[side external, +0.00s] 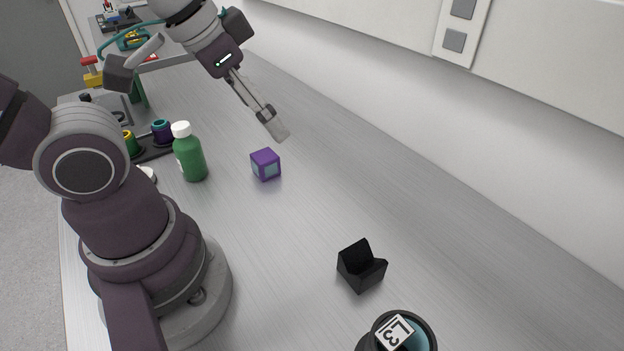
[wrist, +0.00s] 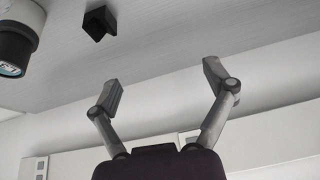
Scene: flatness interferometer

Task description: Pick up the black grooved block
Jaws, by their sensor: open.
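The black grooved block (side external: 361,268) stands on the grey table in the lower middle of the side external view, with its V-shaped groove facing up. In the wrist view the block (wrist: 98,23) shows at the top left, beyond my fingertips. My gripper (side external: 277,128) is above the table, well back from the block, near a purple cube. In the wrist view my gripper (wrist: 162,83) has its two fingers spread wide with nothing between them.
The purple cube (side external: 265,164) and a green bottle with a white cap (side external: 189,153) stand near my gripper. A black round piece labelled L3 (side external: 397,335) is close in front of the block; it also shows in the wrist view (wrist: 17,42). Open table lies between cube and block.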

